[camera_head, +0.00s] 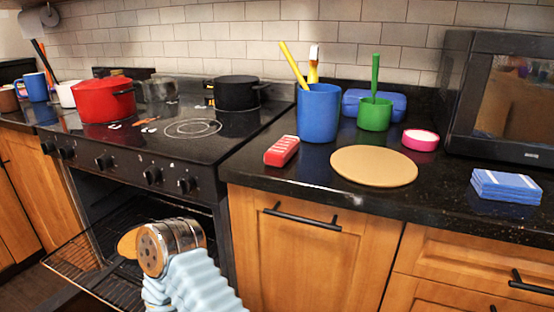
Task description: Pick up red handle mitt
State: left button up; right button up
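A small red item (282,151) with a pale patterned face lies on the dark counter, just right of the stove and left of the blue cup. It is the only small red piece on this counter and may be the red handle mitt, but its shape looks like a block and I cannot be sure. Nothing touches it from above. I see no gripper fingers in the head view.
A blue cup (318,113) with utensils stands behind the red item. A round tan board (374,167) lies to the right. A red pot (104,101) and a black pot (236,93) sit on the stove. The oven door hangs open, with a rack (75,262). A light blue ribbed object (190,283) with a metal end rises at the bottom.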

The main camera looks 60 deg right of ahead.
aim_at(278, 155)
jog(key=z, duration=2.1)
jog(key=k+j+u, duration=0.2)
jog(key=u, duration=0.2)
jog(key=k+j+u, duration=0.25)
jog(key=u, duration=0.2)
